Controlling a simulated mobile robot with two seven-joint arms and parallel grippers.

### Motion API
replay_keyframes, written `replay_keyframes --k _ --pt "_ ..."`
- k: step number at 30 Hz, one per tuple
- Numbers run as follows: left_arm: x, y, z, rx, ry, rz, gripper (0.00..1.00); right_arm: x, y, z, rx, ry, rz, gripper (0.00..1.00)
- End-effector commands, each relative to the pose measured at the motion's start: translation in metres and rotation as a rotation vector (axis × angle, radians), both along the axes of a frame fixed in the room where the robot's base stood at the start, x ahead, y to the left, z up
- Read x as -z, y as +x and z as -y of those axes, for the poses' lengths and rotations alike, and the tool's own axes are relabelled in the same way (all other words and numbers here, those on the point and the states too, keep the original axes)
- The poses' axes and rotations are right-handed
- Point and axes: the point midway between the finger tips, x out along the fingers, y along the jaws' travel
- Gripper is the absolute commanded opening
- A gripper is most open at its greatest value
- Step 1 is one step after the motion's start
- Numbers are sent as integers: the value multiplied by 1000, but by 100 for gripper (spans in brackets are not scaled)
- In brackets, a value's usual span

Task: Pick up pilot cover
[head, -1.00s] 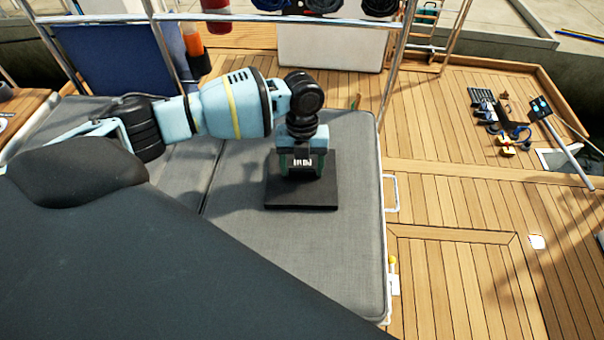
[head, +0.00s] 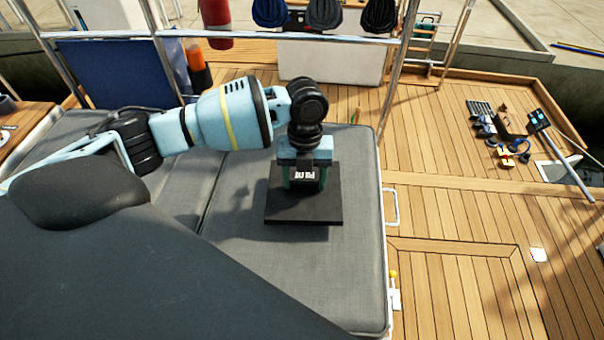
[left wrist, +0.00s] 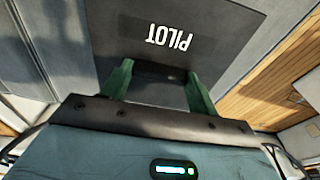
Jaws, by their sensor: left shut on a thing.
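The pilot cover (head: 283,212) is a flat, dark square plate with a white PILOT label. It is over the grey cushion, near its right edge; I cannot tell whether it touches the cushion. My left gripper (head: 305,182) comes down over it from above and is shut on it. In the left wrist view the cover (left wrist: 225,45) fills the upper middle, with the label upside down. The green fingers of the left gripper (left wrist: 158,74) stand either side of a dark raised part, where the grip is partly hidden. My right gripper is out of view.
The grey cushioned bench (head: 345,275) has free room around the cover. A metal rail (head: 290,37) runs behind it. Wooden deck (head: 450,215) lies to the right, with several small tools (head: 497,125) at the far right. A red cylinder (head: 216,14) hangs at the rail.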

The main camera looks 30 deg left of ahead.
Motion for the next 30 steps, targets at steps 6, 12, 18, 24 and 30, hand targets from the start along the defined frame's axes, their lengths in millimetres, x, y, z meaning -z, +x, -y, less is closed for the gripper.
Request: replay_keyframes --k 6,12,18,24,30 --pt "-6 -35 35 4 -2 4 36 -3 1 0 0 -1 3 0" --pt "-10 -64 63 2 -3 4 36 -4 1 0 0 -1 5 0" --pt "-12 -84 83 2 -1 2 36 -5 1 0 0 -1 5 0" --pt "-13 -95 92 -1 -1 4 36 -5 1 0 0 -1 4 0" --pt "-13 -97 95 -1 -1 3 36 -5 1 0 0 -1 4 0"
